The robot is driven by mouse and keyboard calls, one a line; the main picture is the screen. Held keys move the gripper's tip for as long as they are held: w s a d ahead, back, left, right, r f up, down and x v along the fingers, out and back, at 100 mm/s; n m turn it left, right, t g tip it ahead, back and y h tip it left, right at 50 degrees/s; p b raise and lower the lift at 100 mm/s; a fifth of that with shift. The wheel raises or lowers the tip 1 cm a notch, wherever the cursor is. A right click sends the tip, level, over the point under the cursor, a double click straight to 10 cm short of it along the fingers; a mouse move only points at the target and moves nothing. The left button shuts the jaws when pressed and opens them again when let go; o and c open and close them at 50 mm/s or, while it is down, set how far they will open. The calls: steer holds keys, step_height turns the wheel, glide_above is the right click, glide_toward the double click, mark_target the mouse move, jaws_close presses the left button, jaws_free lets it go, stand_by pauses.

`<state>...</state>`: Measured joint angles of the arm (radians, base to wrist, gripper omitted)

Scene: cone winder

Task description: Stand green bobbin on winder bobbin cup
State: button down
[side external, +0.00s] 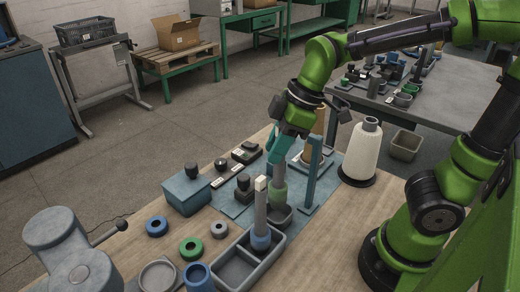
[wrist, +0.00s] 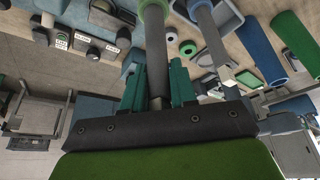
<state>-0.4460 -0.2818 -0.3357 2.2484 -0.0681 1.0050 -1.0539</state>
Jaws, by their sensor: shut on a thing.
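My gripper (side external: 277,160) is shut on the grey shaft of the green bobbin, its teal fingers pointing down. The green bobbin's green base (side external: 278,191) hangs below the fingers. In the wrist view the dark grey shaft (wrist: 157,65) runs between the fingers (wrist: 157,92), with a green ring (wrist: 153,8) at its far end. The bobbin looks roughly upright. A dark grey cup (side external: 279,215) on the winder plate is directly below the green base in the side view. I cannot tell whether the base touches the cup or is just above it.
A grey-shafted bobbin with a blue base (side external: 261,239) stands in a grey tray (side external: 236,270) just in front. A blue-grey post (side external: 313,175) rises close right of the cup. A cream cone (side external: 366,150) stands further right. Blue box (side external: 187,190) and rings lie left.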

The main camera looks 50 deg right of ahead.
steer(key=shift+f, duration=0.15)
steer(key=shift+f, duration=1.35)
steer(key=shift+f, duration=0.75)
stand_by(0.3)
steer(key=shift+f, duration=0.4)
steer(key=c, duration=0.8)
jaws_free()
